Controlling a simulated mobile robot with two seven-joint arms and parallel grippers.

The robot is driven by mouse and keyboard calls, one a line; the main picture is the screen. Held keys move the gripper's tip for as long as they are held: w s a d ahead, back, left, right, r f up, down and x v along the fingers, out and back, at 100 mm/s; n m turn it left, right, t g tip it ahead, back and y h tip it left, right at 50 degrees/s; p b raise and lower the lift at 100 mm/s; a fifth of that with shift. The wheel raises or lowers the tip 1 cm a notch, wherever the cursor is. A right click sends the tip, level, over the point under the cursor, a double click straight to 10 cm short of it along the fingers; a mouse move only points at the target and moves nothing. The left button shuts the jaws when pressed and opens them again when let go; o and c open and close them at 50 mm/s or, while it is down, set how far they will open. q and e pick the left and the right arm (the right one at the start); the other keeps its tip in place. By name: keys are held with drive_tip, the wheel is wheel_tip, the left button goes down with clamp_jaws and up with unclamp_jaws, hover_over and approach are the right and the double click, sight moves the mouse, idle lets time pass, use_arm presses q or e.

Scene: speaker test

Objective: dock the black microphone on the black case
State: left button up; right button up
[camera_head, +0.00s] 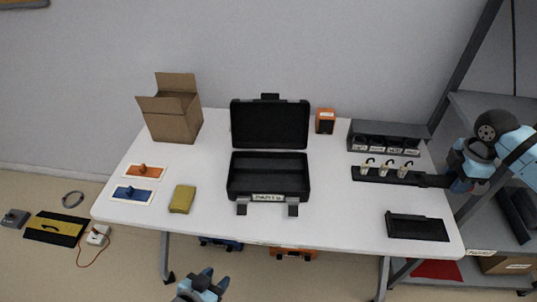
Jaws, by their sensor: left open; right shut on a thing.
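The black case (268,197) stands open in the middle of the white table, its lid upright at the back and a pale label on its front. My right gripper (452,182) is at the table's right edge, shut on a dark elongated thing (432,181) that looks like the black microphone. That thing lies at the right end of a black strip, and I cannot tell if they touch. Its far end and the fingers are hard to make out. My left gripper (207,279) is open and empty, below the table's front edge, well away from the case.
The black strip (358,175) carries several white hooked pieces. Behind it is a grey box with round slots (384,130). A black tray (416,228) lies front right. A cardboard box (174,115), orange box (325,121) and yellow cloth (182,199) are also on the table.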

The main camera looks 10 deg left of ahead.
drive_tip(key=shift+a, duration=0.1)
idle(0.6)
drive_tip(key=shift+a+r+m, duration=0.15)
drive_tip(key=shift+a+m, duration=0.45)
drive_tip(key=shift+m, duration=0.3)
drive_tip(key=a+r+m, duration=0.3)
drive_tip(key=a+m, duration=0.7)
drive_tip(key=m, duration=0.7)
drive_tip(key=s+r+p, duration=0.8)
drive_tip(key=s+p, duration=0.3)
drive_tip(key=p, duration=0.1)
drive_tip(key=shift+r, duration=0.4)
